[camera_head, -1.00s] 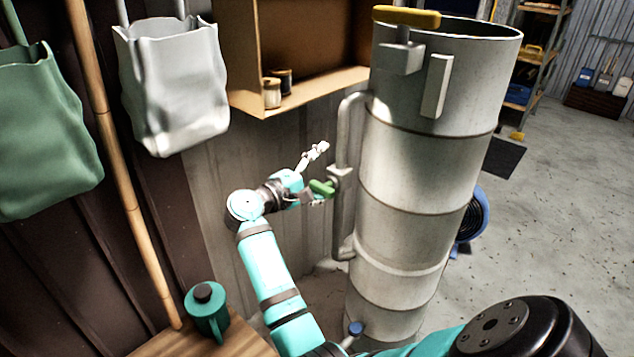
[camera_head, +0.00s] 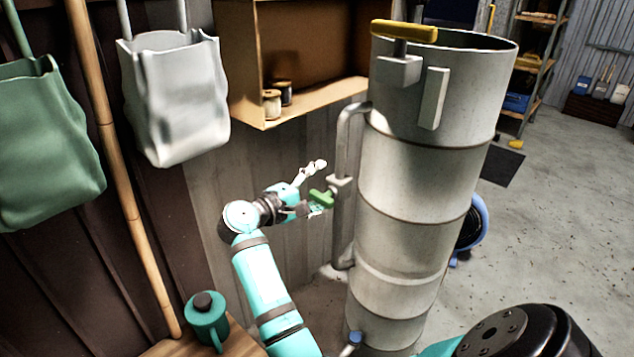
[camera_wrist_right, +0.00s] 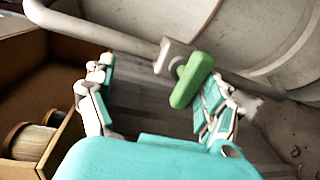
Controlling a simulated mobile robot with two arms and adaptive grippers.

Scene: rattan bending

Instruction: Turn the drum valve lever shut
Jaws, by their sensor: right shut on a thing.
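A tall grey metal drum (camera_head: 410,185) stands upright with a side pipe (camera_head: 345,150) along its left. A green valve lever (camera_head: 322,198) sits on that pipe; its outer end points left and slightly down. A yellow lever (camera_head: 404,30) is at the drum's top and a blue-tipped one (camera_head: 355,337) near its foot. My right gripper (camera_head: 308,190) is at the green lever and shut on it. In the right wrist view, the green lever (camera_wrist_right: 190,80) lies against the right-hand finger of the gripper (camera_wrist_right: 160,98). My left gripper is out of view.
An open wooden shelf box (camera_head: 262,112) with spools is on the wall behind my right gripper. White (camera_head: 178,95) and green (camera_head: 45,145) bags hang at left beside a bamboo pole (camera_head: 125,190). A green canister (camera_head: 206,318) stands below. The floor at right is mostly clear.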

